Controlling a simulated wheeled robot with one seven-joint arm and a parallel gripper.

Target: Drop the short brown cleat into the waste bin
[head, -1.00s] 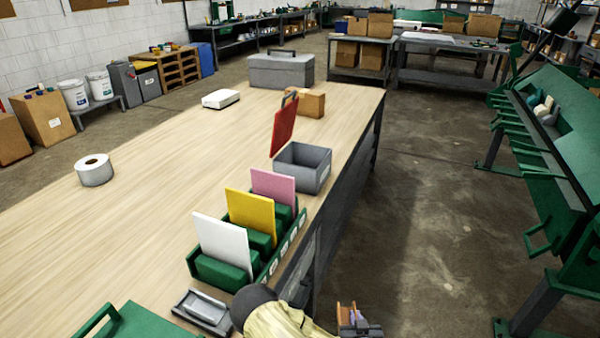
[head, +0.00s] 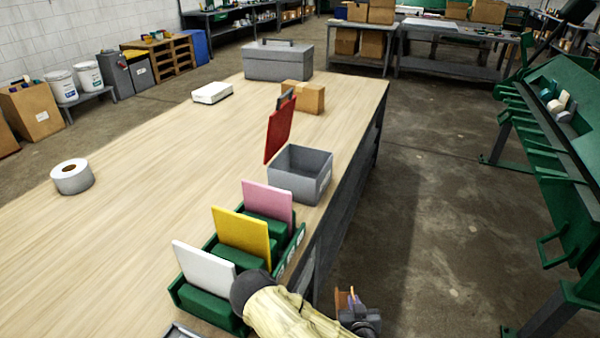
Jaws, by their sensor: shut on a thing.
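My gripper (head: 352,305) is at the bottom edge of the head view, beside the right edge of the workbench and over the floor. It is shut on a small brown piece (head: 342,301), which looks like the short brown cleat; only a little of it shows. A grey open-topped bin (head: 299,183) stands on the bench near its right edge, ahead of my gripper and apart from it. A red panel (head: 279,130) stands upright at its far left side. I cannot tell if this is the waste bin; its inside looks empty.
A green rack (head: 292,250) with white, yellow and pink cards stands on the bench between my arm and the grey bin. A cardboard box (head: 303,96) and grey toolbox (head: 278,62) are farther back. Open floor (head: 430,220) lies right, before a green machine (head: 570,130).

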